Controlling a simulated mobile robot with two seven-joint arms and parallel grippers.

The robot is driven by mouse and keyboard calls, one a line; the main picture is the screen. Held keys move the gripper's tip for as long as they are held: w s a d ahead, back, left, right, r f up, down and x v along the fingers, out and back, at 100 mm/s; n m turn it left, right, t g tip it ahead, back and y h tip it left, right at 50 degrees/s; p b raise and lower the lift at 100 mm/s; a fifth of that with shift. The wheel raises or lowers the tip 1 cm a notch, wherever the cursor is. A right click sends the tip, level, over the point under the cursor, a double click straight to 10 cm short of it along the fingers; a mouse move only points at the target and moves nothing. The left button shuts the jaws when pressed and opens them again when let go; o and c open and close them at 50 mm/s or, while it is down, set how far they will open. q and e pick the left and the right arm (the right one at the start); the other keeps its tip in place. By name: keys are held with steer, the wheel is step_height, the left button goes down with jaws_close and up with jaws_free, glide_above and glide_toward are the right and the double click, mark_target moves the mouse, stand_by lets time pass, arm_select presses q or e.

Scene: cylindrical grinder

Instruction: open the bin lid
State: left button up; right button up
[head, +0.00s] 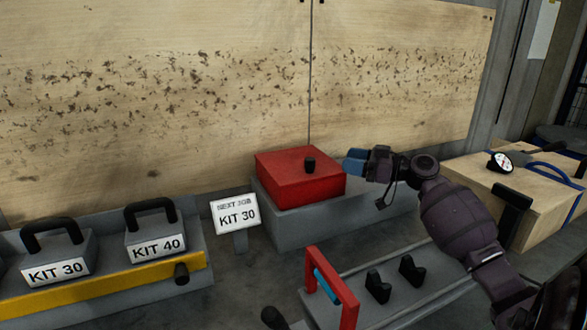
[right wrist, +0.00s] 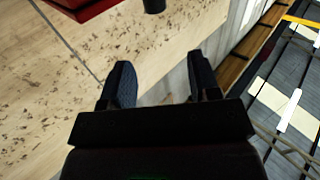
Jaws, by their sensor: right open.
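The bin has a red lid (head: 297,180) with a short black knob (head: 310,165) on top, and the lid sits shut on the grey bin (head: 310,228). My right gripper (head: 357,161) is just right of the lid, near knob height, with a gap between its blue fingertips and the knob. In the right wrist view the gripper (right wrist: 160,75) is open, with nothing between its fingers. The red lid (right wrist: 85,8) and knob (right wrist: 154,5) show at that view's top edge, beyond the fingers. My left gripper is out of view.
KIT 30 (head: 55,268) and KIT 40 (head: 155,243) boxes stand in a grey rack at left. A KIT 30 sign (head: 237,214) stands beside the bin. A red-handled tray (head: 345,295) is in front. A wooden box (head: 535,205) is at right, and a wooden panel (head: 180,90) rises behind.

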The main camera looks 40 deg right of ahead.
mark_target(310, 158)
steer(key=x, duration=0.3)
steer(key=f+x, duration=0.1)
steer(key=x, duration=0.3)
steer(key=f+x, duration=0.1)
steer(key=x, duration=0.3)
steer(key=shift+w, duration=0.25)
jaws_close()
